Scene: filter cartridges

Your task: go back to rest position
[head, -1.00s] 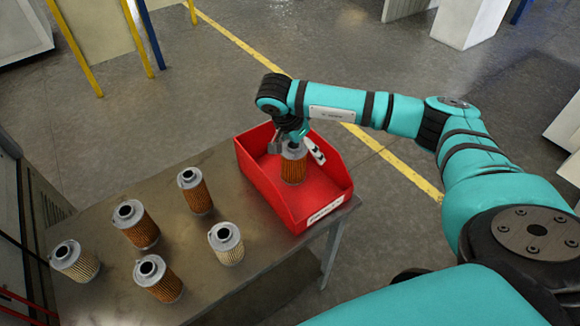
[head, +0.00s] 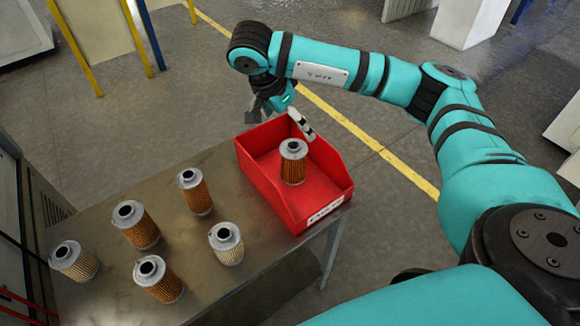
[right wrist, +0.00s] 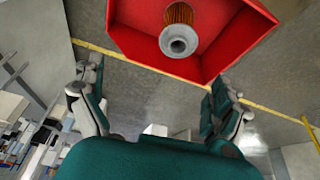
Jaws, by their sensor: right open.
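My right gripper (head: 279,112) is open and empty, raised above the far end of the red bin (head: 273,192). Its spread fingers also show in the right wrist view (right wrist: 158,112), with nothing between them. An orange-brown filter cartridge (head: 293,165) with a grey metal cap stands upright inside the bin, apart from the gripper. The bin (right wrist: 235,45) and the same cartridge (right wrist: 179,35) appear at the top of the right wrist view. My left gripper is not in view.
The bin sits at the right end of a metal table (head: 190,245). Several cartridges stand on the table left of the bin, among them an orange one (head: 196,192) and a pale one (head: 227,245). Open floor with a yellow line (head: 380,152) lies beyond.

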